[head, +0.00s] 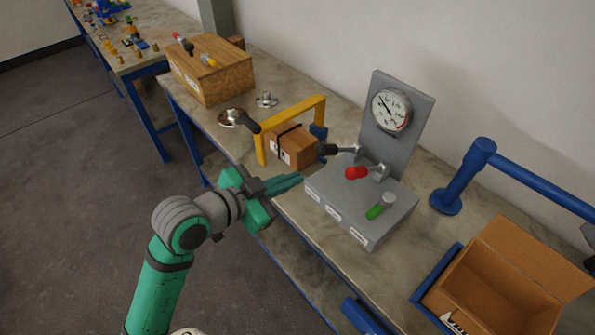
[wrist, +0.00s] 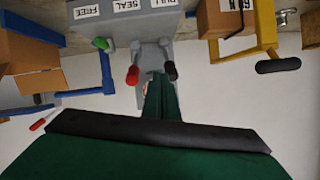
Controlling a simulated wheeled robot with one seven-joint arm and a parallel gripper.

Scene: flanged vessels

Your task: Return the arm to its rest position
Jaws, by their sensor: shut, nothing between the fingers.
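My gripper (head: 290,182) is shut and empty, at the end of my green and grey arm. In the head view it is held over the front edge of the workbench, just left of the grey valve box. The grey valve box (head: 340,208) carries a black-handled lever (head: 328,150), a red-handled lever (head: 356,173) and a green-handled lever (head: 376,211). In the wrist view my closed fingers (wrist: 160,98) point toward the box, whose labels read FREE, SEAL and PULL. The red handle (wrist: 132,75) and black handle (wrist: 170,71) show near the fingertips.
A gauge panel (head: 391,110) rises behind the box. A yellow frame (head: 261,148) with a small carton (head: 292,147) stands left of it. A blue rail post (head: 464,175) and open cardboard box (head: 495,285) are at right. Open floor (head: 70,200) lies left.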

